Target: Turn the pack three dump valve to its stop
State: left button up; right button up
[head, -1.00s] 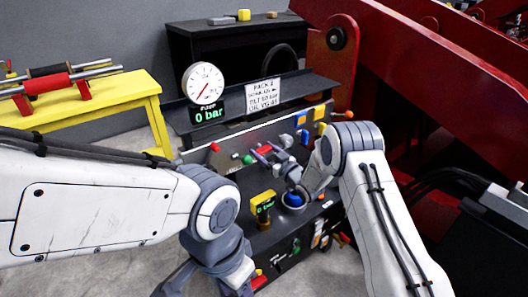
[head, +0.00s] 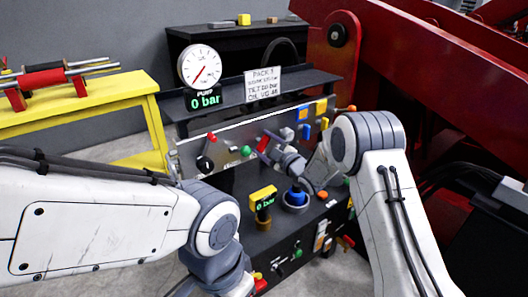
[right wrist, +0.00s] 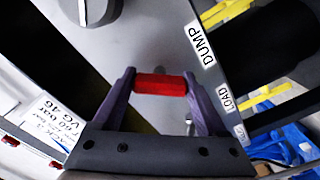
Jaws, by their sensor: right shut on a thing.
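In the right wrist view, a red handle (right wrist: 160,84) lies across between the two fingers of my right gripper (right wrist: 160,90), which is shut on it. A DUMP label (right wrist: 202,45) is on the plate beside it, with a LOAD label (right wrist: 226,98) further along. In the head view, my right gripper (head: 273,144) is at the front panel (head: 228,143), at the red handle (head: 263,143). The handle's pivot is hidden. My left arm crosses the lower left, and its gripper's fingers are not clearly visible at the bottom edge.
Another red-tipped lever (head: 211,137) is left on the panel. A red machine frame (head: 430,80) is at right.

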jog(key=n+b, duration=0.6)
jog(key=shift+f, duration=0.2)
jog(key=shift+r+n+b, duration=0.15)
jog(key=shift+n+b, duration=0.85)
jog(key=shift+b, duration=0.15)
jog(key=o, duration=1.3)
jog(key=p+v, duration=0.1)
jog(key=v, duration=0.9)
jog(key=shift+s+d+p, duration=0.2)
jog(key=shift+s+p, duration=0.05)
jog(key=shift+p, duration=0.05)
